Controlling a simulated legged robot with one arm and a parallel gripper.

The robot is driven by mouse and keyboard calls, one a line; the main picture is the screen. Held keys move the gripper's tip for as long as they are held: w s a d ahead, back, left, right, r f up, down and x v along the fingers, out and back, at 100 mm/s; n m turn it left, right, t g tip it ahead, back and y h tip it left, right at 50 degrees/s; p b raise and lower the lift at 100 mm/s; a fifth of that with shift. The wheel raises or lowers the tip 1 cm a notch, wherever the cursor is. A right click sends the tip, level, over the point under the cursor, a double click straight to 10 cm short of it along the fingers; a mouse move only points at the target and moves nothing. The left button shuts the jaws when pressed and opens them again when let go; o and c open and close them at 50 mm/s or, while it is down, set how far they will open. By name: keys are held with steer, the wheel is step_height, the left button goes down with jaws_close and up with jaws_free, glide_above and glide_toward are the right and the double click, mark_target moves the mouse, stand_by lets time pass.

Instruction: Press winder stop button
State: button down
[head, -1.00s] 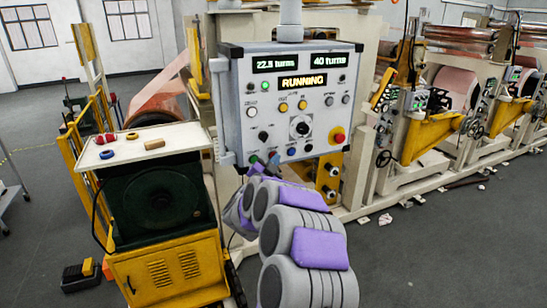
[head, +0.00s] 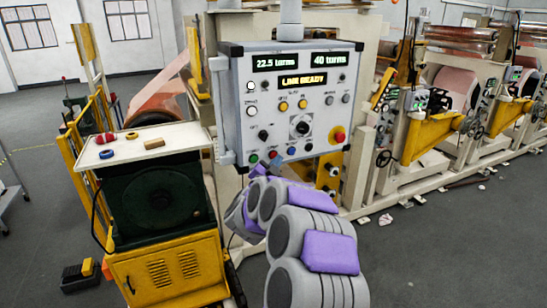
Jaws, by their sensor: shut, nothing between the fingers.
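The grey winder control box (head: 233,118) hangs in the middle of the head view. Its amber status line (head: 302,79) reads "LINE READY". The counters read "22.5 turns" (head: 275,63) and "40 turns" (head: 328,59). Along its lower edge are a green button (head: 253,158), a red button (head: 273,154) and a blue one (head: 291,151). My gripper (head: 274,162) is at the lower edge, just under the red button, mostly hidden by my arm. It is shut and empty. I cannot tell whether it touches the button.
A large red emergency knob (head: 339,137) sits at the box's lower right. Left of the box, a cabinet top (head: 122,153) holds rolls of tape and a small block. Yellow-and-cream rolling machines (head: 435,135) stand at the right.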

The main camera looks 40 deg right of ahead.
steer(key=s, duration=0.2)
steer(key=s+a+b, duration=0.1)
steer(key=s, duration=0.2)
steer(key=shift+a, duration=0.1)
stand_by(0.4)
stand_by(2.2)
